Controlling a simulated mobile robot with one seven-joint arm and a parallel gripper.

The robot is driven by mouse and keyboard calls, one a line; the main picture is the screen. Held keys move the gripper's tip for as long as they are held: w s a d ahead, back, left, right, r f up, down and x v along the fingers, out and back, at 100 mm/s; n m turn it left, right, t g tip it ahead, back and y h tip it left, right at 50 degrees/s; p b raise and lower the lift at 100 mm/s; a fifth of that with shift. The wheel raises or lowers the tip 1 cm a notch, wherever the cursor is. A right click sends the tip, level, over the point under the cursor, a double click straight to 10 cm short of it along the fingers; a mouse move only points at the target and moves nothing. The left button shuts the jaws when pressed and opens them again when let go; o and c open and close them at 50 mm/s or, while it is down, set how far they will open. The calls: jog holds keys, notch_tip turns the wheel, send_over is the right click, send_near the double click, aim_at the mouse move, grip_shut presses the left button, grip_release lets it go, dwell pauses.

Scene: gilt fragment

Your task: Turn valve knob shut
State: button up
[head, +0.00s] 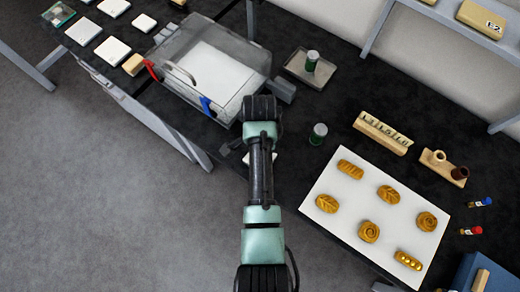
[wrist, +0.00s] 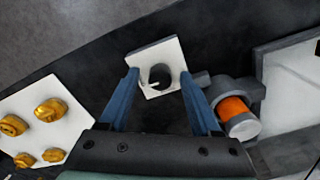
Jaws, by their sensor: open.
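The valve knob (wrist: 160,76) is a dark round knob on a square white plate (wrist: 172,54) in the wrist view. A small pale mark shows at its lower left. My gripper (wrist: 160,73) is open, with one blue finger on each side of the knob and plate. I cannot tell whether either finger touches the knob. In the head view my arm hides the knob and my gripper.
A clear box (head: 210,62) with red and blue handles stands left of my arm. A grey unit with an orange band (wrist: 234,108) sits right of the knob. A white board (head: 345,222) with several golden ornaments lies right.

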grip_shut()
dwell(0.3)
jog(key=shift+r+n, duration=0.1)
jog(key=shift+n, duration=0.2)
jog(key=n+p, duration=0.2)
jog(key=n, duration=0.1)
jog(key=n+p, duration=0.1)
jog(key=n, duration=0.4)
jog(key=shift+p, duration=0.3)
jog(key=n+p, duration=0.1)
jog(key=n, duration=0.3)
jog(key=shift+n, duration=0.3)
jog(key=n+p, duration=0.1)
jog(key=n, duration=0.3)
jog(key=shift+w+n, duration=0.1)
jog(key=shift+n, duration=0.2)
